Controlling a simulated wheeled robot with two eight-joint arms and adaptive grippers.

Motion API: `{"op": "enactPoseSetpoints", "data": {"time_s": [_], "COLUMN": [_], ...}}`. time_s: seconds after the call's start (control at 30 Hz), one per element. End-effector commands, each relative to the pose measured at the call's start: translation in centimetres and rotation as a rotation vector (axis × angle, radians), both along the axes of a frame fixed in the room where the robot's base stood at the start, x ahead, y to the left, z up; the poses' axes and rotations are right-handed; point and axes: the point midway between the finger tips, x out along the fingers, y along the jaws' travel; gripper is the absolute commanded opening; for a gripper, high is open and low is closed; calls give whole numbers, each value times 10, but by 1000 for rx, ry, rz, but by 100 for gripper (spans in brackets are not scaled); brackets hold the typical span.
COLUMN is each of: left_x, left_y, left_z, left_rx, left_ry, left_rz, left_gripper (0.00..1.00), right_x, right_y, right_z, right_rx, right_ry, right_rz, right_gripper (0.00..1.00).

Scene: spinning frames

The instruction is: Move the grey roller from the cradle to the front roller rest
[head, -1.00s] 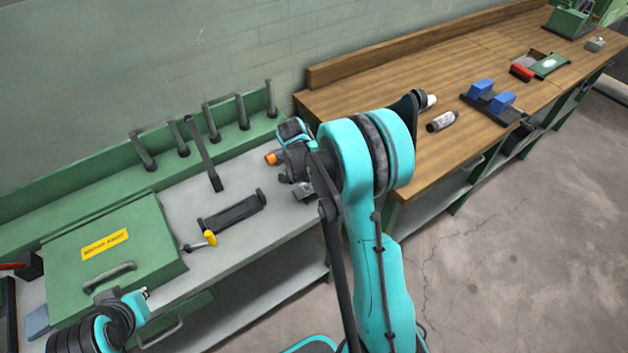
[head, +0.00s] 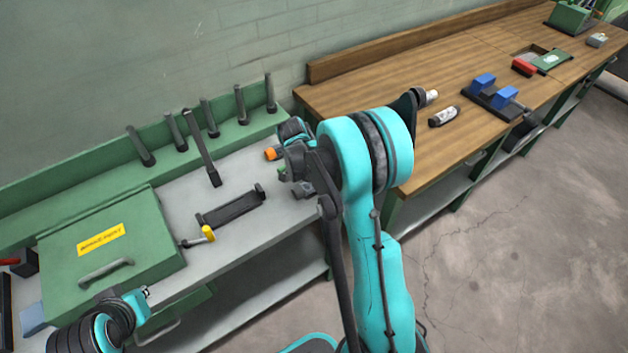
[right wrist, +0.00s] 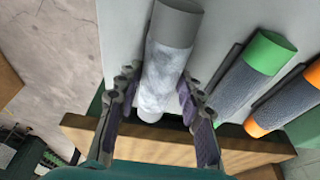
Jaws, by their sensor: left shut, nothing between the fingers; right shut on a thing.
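The grey roller (right wrist: 168,60), with a plain grey end and a mottled pale body, lies between the fingers of my right gripper (right wrist: 158,82), which is shut on it. In the head view my right arm hides most of this gripper and the roller. A long dark bracket with raised ends (head: 232,207) lies on the pale bench; it looks like a roller rest, but I cannot tell if it is the front one. The cradle is not clearly seen. My left gripper (head: 145,293) is shut and empty, at lower left by the green case.
Green-ended (right wrist: 270,52) and orange-ended (right wrist: 256,128) rollers lie right of the grey one in the right wrist view. A yellow-ended tool (head: 207,234) lies before the bracket. Blue blocks (head: 505,97) stand on the wooden bench.

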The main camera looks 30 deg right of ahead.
Motion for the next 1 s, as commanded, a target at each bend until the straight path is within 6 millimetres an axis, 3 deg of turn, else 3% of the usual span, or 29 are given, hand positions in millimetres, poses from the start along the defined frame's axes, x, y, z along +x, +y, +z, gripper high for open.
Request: {"op": "enactPoseSetpoints", "data": {"time_s": [0.4, 0.43, 0.5, 0.83, 1.0], "left_x": [0, 0, 0, 0, 0], "left_y": [0, 0, 0, 0, 0], "left_z": [-5, -4, -4, -4, -4], "left_rx": [0, 0, 0, 0, 0], "left_ry": [0, 0, 0, 0, 0], "left_rz": [0, 0, 0, 0, 0], "left_gripper": [0, 0, 0, 0, 0], "right_x": [0, 0, 0, 0, 0], "right_y": [0, 0, 0, 1, 6], "right_z": [-4, -4, -4, -2, 18], "right_rx": [0, 0, 0, 0, 0], "right_ry": [0, 0, 0, 0, 0], "right_rz": [0, 0, 0, 0, 1], "right_gripper": [4, 45, 61, 61, 61]}}
